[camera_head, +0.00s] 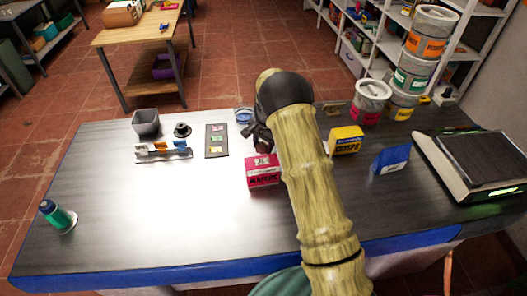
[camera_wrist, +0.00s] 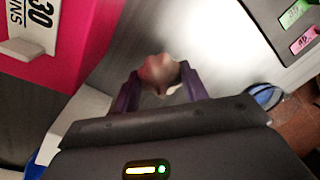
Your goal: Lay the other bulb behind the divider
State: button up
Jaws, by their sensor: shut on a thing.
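My gripper (camera_wrist: 161,78) is shut on a small pinkish-white bulb (camera_wrist: 158,72), with one dark purple finger on each side of it. In the head view my gripper (camera_head: 260,138) is over the far middle of the table, just behind the pink box; my arm covers much of it, and I cannot make out the bulb there. I see no second bulb. No divider can be told for sure; a low rack (camera_head: 165,155) with small coloured pieces stands at the left, apart from the gripper.
Near the gripper are the pink box (camera_head: 263,174) and a blue-rimmed dish (camera_head: 243,116). A dark card (camera_head: 216,153) with tags and a grey bin (camera_head: 146,123) lie left. Yellow box (camera_head: 346,140), blue box (camera_head: 391,159) and scale (camera_head: 470,165) stand right. The front left table is mostly clear.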

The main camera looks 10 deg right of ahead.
aim_at(263, 152)
jog(key=shift+f+p, duration=0.6)
jog(key=shift+f, duration=1.3)
jog(key=shift+f, duration=0.15)
jog(key=o, duration=1.1)
jog(key=shift+c, duration=0.2)
jog(key=r+b, duration=0.1)
jog(key=r, duration=0.3)
jog(key=r+b, duration=0.1)
jog(key=r, duration=0.7)
jog(key=shift+s+d+r+b, duration=0.15)
jog(key=shift+s+d+b, duration=0.15)
jog(key=shift+d+b, duration=0.1)
